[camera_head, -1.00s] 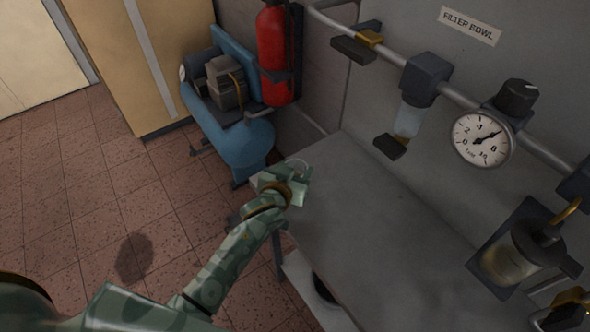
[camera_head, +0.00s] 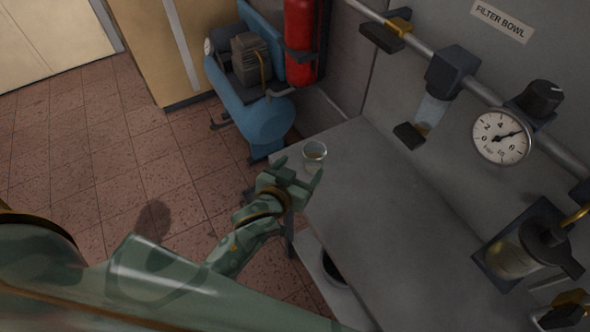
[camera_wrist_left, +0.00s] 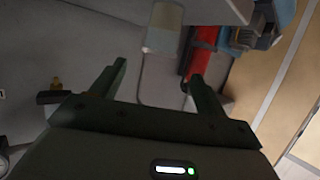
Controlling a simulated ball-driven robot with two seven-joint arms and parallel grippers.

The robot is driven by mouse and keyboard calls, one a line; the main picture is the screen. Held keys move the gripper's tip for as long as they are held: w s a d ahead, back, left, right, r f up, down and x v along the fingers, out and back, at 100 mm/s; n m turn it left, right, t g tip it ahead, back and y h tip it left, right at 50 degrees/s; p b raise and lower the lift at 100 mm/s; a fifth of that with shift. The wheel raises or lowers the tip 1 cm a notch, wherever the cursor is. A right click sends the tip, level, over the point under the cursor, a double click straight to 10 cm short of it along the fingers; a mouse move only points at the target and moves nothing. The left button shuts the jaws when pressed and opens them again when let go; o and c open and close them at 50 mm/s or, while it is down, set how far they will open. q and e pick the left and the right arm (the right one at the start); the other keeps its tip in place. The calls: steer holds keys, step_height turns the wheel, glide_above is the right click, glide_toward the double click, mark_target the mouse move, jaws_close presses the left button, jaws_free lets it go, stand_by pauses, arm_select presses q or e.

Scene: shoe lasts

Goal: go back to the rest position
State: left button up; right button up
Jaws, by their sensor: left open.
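My left gripper (camera_head: 295,176) is at the far left corner of the grey bench (camera_head: 370,215), its fingers spread. In the left wrist view its two fingers (camera_wrist_left: 157,78) are apart with nothing gripped between them. A small clear cup (camera_head: 314,155) stands upright on the bench just beyond the fingertips. The cup (camera_wrist_left: 163,28) also shows in the left wrist view, past the fingers and apart from them. My left arm reaches in from the lower left of the head view. My right gripper is not in view.
A wall pipe carries a gauge (camera_head: 501,137), a filter bowl (camera_head: 430,108) and a jar-like unit (camera_head: 522,250) along the bench's back. A blue compressor (camera_head: 262,118) and a red extinguisher (camera_head: 299,40) stand beyond the bench. The tiled floor (camera_head: 110,180) at left is clear.

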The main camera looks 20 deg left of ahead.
arm_select(q)
steer(key=shift+v, duration=1.1)
steer(key=s+a+r+m+g+y, duration=0.3)
steer(key=s+a+m+g+y, duration=0.35)
steer(key=s+a, duration=0.8)
steer(key=s+d+f+g+h+b, duration=0.1)
steer(key=s+d+f+g+h, duration=0.15)
steer(key=f, duration=1.15)
steer(key=s+d+f+g+h, duration=0.1)
steer(key=s+d+f, duration=0.2)
steer(key=f, duration=1.1)
steer(key=s+f+n+g+h+b, duration=0.1)
steer(key=s+f+n+g+h, duration=0.1)
steer(key=s+f, duration=1.4)
steer(key=shift+s+n+g, duration=0.5)
steer(key=shift+s+n, duration=0.15)
steer(key=shift+s, duration=0.25)
